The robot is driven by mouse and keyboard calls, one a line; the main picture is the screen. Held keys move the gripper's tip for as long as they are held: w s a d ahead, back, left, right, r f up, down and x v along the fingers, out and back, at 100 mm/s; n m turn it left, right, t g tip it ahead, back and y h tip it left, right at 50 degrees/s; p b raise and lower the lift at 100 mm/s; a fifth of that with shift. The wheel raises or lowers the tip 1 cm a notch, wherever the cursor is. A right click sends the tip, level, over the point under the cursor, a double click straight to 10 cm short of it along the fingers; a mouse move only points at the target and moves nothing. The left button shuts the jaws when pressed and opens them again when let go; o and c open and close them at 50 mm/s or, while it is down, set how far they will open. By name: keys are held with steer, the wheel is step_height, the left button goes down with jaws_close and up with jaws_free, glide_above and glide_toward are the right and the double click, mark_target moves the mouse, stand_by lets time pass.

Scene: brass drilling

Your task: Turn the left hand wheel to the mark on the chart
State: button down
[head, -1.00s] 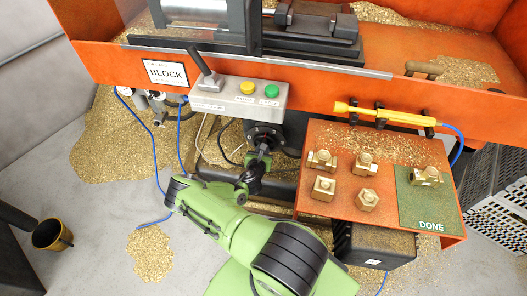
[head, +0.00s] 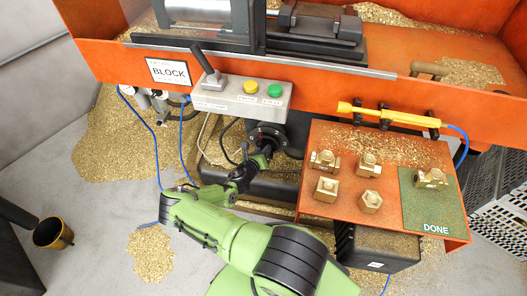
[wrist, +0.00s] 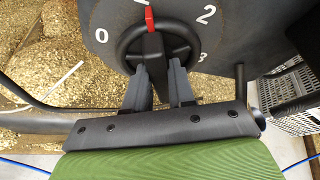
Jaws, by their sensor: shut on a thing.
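A black hand wheel (wrist: 180,46) sits on a dark dial face (wrist: 223,45) with the numerals 0, 1, 2 and 3 in the wrist view. A red pointer (wrist: 149,18) stands at the top of the wheel, close to the 1, which is partly cut off by the frame's top edge. My gripper (wrist: 160,72) is shut on the hand wheel, with a finger on each side of its dark central bar. In the head view the wheel (head: 266,136) is below the control box, with my gripper (head: 257,160) at it. I cannot make out a marked chart.
A BLOCK sign (head: 168,72) hangs on the orange machine front. An orange shelf (head: 330,135) with brass parts and a green DONE mat (head: 425,205) stands right of my arm. Blue hoses hang left.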

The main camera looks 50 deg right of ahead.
steer(key=shift+w, duration=0.1)
steer(key=c, duration=1)
jaws_free()
steer(key=shift+c, duration=0.2)
steer(key=p+v, duration=0.4)
steer(key=v, duration=1.2)
